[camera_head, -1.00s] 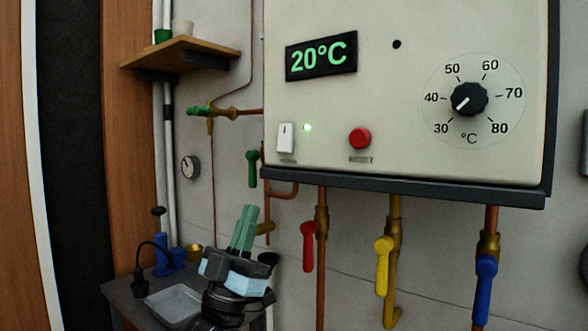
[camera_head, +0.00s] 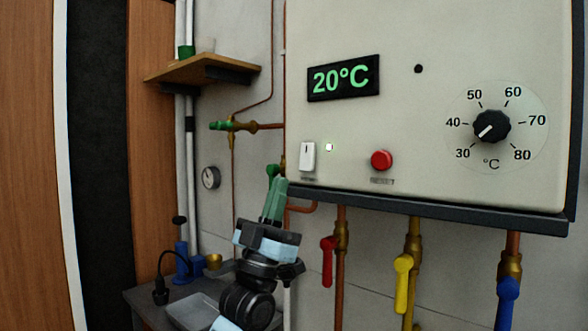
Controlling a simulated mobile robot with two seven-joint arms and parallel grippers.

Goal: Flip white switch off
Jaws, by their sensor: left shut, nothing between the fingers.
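The white switch (camera_head: 308,157) is a small upright rocker at the lower left of the boiler's front panel (camera_head: 430,150). A small light (camera_head: 329,147) beside it looks pale white. My left gripper (camera_head: 276,184) points up from below with its green fingers shut and empty. Its fingertips are below and to the left of the switch, apart from it in the picture. They overlap the green valve handle at the boiler's lower left edge. My right gripper is not in view.
The panel also has a red reset button (camera_head: 381,160), a dial (camera_head: 492,126) and a 20°C display (camera_head: 343,78). Red (camera_head: 327,261), yellow (camera_head: 402,283) and blue (camera_head: 505,303) valve handles hang below. A wooden shelf (camera_head: 205,68) and grey table (camera_head: 140,296) are at left.

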